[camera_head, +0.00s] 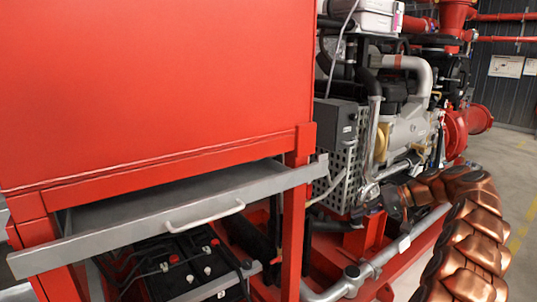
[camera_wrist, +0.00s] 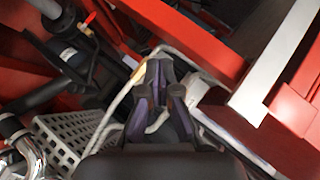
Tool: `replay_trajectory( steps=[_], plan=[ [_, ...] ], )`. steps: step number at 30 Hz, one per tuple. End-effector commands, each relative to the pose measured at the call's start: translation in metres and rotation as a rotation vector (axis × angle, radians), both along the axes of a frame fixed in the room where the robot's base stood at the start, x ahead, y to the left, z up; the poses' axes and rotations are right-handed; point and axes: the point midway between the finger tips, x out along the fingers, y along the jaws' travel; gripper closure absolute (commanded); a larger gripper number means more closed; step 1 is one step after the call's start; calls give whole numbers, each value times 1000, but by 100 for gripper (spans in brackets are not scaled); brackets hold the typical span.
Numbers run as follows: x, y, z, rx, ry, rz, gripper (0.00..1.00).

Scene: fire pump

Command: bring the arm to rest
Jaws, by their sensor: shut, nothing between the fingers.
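My gripper (camera_wrist: 159,72) shows in the middle of the wrist view, its dark fingers drawn together with nothing between them. In the head view my copper-coloured arm comes in at the lower right and bends left toward the engine (camera_head: 405,130). The dark end of my arm, with the gripper (camera_head: 368,208), is beside the engine's lower side, near the perforated grey guard (camera_head: 345,165). The exact fingertips are hard to make out there. Whether the gripper touches anything cannot be told.
A red cabinet (camera_head: 150,80) fills the left. Below it a grey tray (camera_head: 120,222) with a handle (camera_head: 205,217) stands pulled out above black batteries (camera_head: 185,265). A red frame and a grey pipe (camera_head: 350,280) run below my arm. Open floor (camera_head: 505,165) lies at the right.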

Motion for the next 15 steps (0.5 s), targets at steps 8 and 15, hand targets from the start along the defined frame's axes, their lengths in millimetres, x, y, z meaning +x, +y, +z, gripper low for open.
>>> replay_trajectory(
  steps=[8,15],
  plan=[
    [-25,48,24,6,81,41,100],
    [-71,104,41,-40,189,91,100]
  ],
)
